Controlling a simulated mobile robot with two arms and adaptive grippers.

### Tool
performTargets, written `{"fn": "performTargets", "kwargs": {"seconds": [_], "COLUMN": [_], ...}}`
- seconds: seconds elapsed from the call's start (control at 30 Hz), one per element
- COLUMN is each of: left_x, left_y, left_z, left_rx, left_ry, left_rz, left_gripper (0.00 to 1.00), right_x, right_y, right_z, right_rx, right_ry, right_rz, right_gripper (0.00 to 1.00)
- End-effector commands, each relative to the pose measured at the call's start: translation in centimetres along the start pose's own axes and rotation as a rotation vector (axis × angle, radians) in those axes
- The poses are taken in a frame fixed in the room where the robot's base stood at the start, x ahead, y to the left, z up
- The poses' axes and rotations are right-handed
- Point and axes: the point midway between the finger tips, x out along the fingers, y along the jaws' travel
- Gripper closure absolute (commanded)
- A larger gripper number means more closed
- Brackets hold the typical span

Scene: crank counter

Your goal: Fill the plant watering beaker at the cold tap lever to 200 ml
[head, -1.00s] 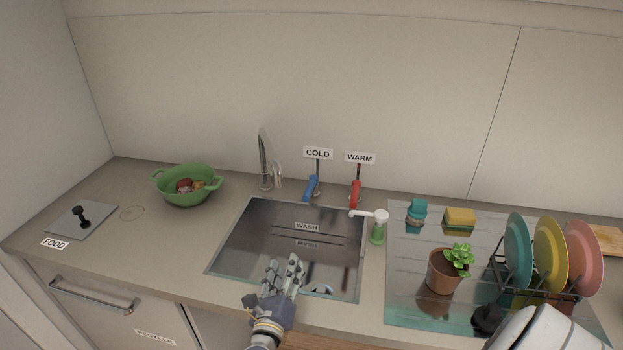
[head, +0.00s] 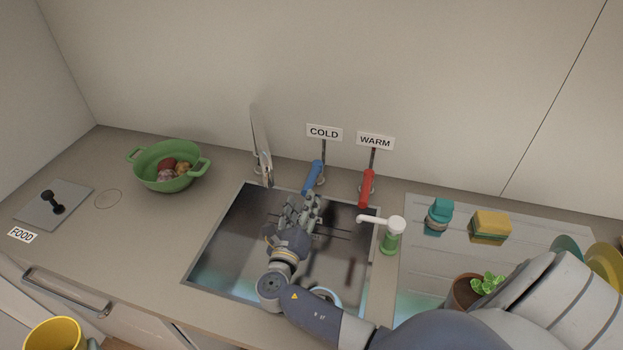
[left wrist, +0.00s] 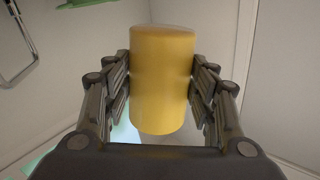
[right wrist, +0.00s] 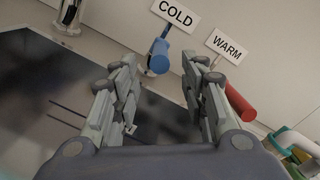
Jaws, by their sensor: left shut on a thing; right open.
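The cold tap lever (head: 313,177) is blue and stands behind the sink below the COLD sign (head: 324,133). My right gripper (head: 306,203) is open and empty over the sink, just in front of this lever. In the right wrist view the lever (right wrist: 159,58) shows between and beyond the open fingers (right wrist: 164,75). My left gripper (left wrist: 161,78) is shut on a yellow beaker (left wrist: 162,90). The beaker also shows at the bottom left of the head view (head: 52,337), in front of the counter. Its fill level cannot be read. The tap spout (head: 262,155) stands left of the lever.
The red warm lever (head: 367,188) is close right of the cold one. A soap dispenser (head: 391,238) stands at the sink's right edge. A green bowl (head: 170,165) is at the left. A potted plant (head: 468,292), sponge (head: 490,226) and plates (head: 604,266) are at the right.

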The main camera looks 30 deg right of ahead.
Motion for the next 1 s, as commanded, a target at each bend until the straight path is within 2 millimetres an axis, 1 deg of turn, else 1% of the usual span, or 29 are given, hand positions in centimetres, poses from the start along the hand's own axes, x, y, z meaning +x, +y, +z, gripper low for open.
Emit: {"fn": "performTargets", "kwargs": {"seconds": [0.03, 0.1, 0.3, 0.4, 0.5, 0.7, 0.93, 0.97, 1.0], "left_x": [0.0, 0.0, 0.0, 0.0, 0.0, 0.0, 0.0, 0.0, 0.0], "left_y": [0.1, 0.3, 0.6, 0.7, 0.8, 0.9, 0.9, 0.9, 0.9], "left_z": [0.7, 1.4, 3.0, 3.6, 4.0, 4.2, 4.2, 4.2, 4.2], "left_rx": [0.0, 0.0, 0.0, 0.0, 0.0, 0.0, 0.0, 0.0, 0.0], "left_ry": [0.002, 0.002, 0.002, 0.002, 0.002, 0.002, 0.002, 0.002, 0.002], "left_rz": [0.0, 0.0, 0.0, 0.0, 0.0, -0.001, 0.0, 0.0, 0.0], "left_gripper": [0.79, 0.79, 0.79, 0.79, 0.79, 0.79, 0.79, 0.79, 0.79], "right_x": [1.1, 2.5, 6.3, 7.8, 8.8, 9.7, 9.7, 9.7, 9.7], "right_y": [0.1, 0.1, 0.2, 0.1, 0.1, 0.0, 0.0, 0.0, 0.0], "right_z": [-0.2, -0.3, -0.2, -0.3, -0.2, 0.0, 0.1, 0.0, 0.0], "right_rx": [0.001, 0.0, 0.0, 0.0, 0.0, 0.0, 0.0, 0.0, 0.0], "right_ry": [-0.003, -0.003, -0.004, -0.002, -0.002, -0.001, -0.001, -0.001, -0.001], "right_rz": [-0.003, -0.005, -0.003, -0.003, -0.001, 0.0, 0.0, 0.0, 0.0], "right_gripper": [0.6, 0.6, 0.6, 0.6, 0.6, 0.6, 0.6, 0.66, 0.75]}}
